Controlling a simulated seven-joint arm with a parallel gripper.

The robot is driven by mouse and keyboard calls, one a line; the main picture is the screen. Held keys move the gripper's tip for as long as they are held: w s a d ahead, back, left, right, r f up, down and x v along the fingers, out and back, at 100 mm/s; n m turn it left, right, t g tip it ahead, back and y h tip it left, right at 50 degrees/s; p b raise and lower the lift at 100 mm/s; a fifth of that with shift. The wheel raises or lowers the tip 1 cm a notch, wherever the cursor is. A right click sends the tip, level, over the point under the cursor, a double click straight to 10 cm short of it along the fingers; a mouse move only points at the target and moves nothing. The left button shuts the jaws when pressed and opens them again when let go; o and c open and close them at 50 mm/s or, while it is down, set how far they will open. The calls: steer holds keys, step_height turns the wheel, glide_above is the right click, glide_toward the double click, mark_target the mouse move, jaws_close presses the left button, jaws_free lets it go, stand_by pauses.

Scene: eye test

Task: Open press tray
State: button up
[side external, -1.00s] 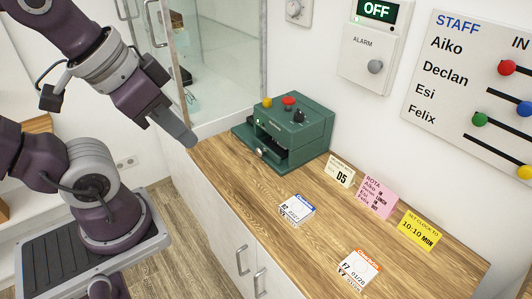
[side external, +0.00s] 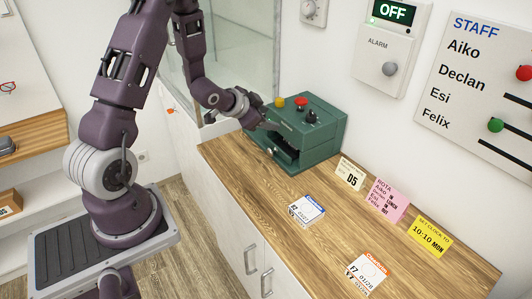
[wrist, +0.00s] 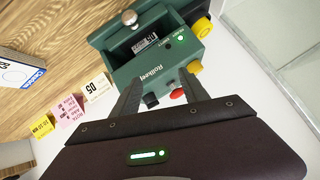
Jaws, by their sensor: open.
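The green press (side external: 312,142) stands at the back of the wooden counter, with yellow, red and black controls on top. In the wrist view the press (wrist: 165,62) shows its front opening and a lit green light. The tray front (wrist: 108,33) with its silver knob (wrist: 129,17) lies at the top of that view; I cannot tell how far out it is. A white barcode label (wrist: 145,42) shows inside the opening. My gripper (side external: 256,114) is at the press's upper left front. In the wrist view my gripper (wrist: 160,80) is open and empty, its fingers over the press's control side.
A glass-walled case (side external: 235,60) stands left of the press. Note cards (side external: 350,172) stand right of it, and a blue-edged card (side external: 306,210) and orange-edged card (side external: 368,273) lie on the counter (side external: 270,205). The front counter is otherwise clear.

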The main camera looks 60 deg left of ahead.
steer(key=t+h, duration=0.1)
steer(key=t, duration=0.1)
glide_toward(268, 152)
steer(key=w+r, duration=0.1)
steer(key=w, duration=0.3)
steer(key=s+f+t, duration=0.1)
steer(key=s+f, duration=0.1)
steer(key=s, duration=0.1)
steer(key=shift+f+n, duration=0.35)
steer(key=shift+n, duration=0.05)
steer(key=x, duration=0.7)
steer(key=shift+w+r, duration=0.1)
jaws_close()
